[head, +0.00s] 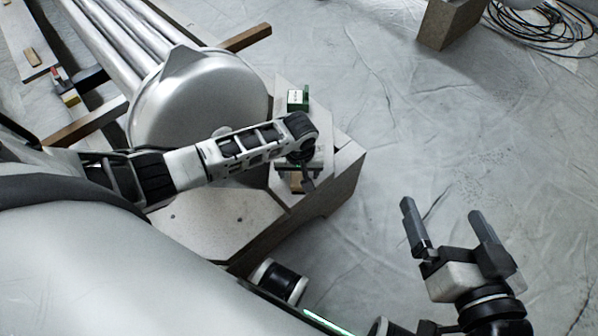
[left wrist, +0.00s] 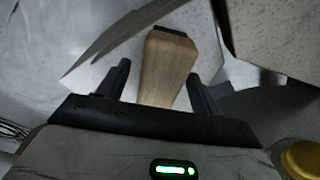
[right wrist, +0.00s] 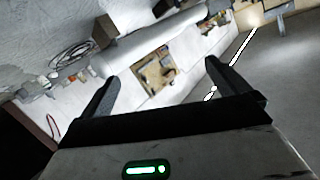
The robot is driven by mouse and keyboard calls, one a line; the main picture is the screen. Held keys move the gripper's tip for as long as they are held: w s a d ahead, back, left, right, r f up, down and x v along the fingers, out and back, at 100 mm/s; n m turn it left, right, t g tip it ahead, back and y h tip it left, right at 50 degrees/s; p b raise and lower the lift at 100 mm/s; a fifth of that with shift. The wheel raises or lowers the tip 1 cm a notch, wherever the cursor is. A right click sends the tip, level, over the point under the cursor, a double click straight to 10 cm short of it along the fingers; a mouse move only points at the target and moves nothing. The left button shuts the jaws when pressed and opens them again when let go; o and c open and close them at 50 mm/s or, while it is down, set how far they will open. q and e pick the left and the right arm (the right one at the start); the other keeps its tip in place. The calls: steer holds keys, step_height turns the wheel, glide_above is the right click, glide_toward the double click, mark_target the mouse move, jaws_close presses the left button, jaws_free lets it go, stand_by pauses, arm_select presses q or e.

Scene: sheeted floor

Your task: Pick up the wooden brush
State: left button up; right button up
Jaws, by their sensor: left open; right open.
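The wooden brush (left wrist: 168,68) shows in the left wrist view as a tan wooden block with a dark far end. It lies between the two fingers of my left gripper (left wrist: 160,85), which is open, with a gap on each side. In the head view a small part of the brush (head: 297,182) shows below my left gripper (head: 296,172), over the light stone-like block; my arm hides the rest. My right gripper (head: 446,222) is open and empty above the floor at the right; its fingers also show in the right wrist view (right wrist: 165,88).
A small green-and-white box (head: 298,98) stands on the block (head: 345,170) beyond my left gripper. A large grey metal vessel (head: 205,95) is left of it. Metal pipes (head: 110,35) lie at top left. A cable coil (head: 540,25) lies top right. The sheeted floor (head: 420,120) between is clear.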

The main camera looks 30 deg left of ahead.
arm_select(q)
steer(key=c, duration=1.1)
steer(key=shift+r, duration=0.1)
arm_select(e)
steer(key=shift+f, duration=0.2)
arm_select(q)
steer(key=shift+r, duration=0.2)
step_height(320, 180, up, 4)
steer(key=shift+f+p, duration=0.2)
steer(key=shift+p, duration=0.95)
steer(key=shift+s+d+r+p, duration=1.15)
steer(key=shift+s+d+r, duration=0.35)
steer(key=shift+d, duration=0.35)
steer(key=shift+s+d+r+p, duration=1.15)
steer(key=shift+s+d+r, duration=0.2)
steer(key=shift+d+r, duration=0.4)
steer(key=shift+s+d+r+p, duration=1.15)
steer(key=shift+s+d+r, duration=0.3)
steer(key=shift+d, duration=0.45)
arm_select(e)
steer(key=shift+s+d+f+g+h, duration=0.3)
steer(key=shift+d+f+g+h, duration=0.45)
steer(key=shift+f+g, duration=0.3)
steer(key=shift+s+d+f+g+h, duration=0.25)
steer(key=shift+d+f+g+h, duration=0.45)
steer(key=shift+f+g, duration=0.3)
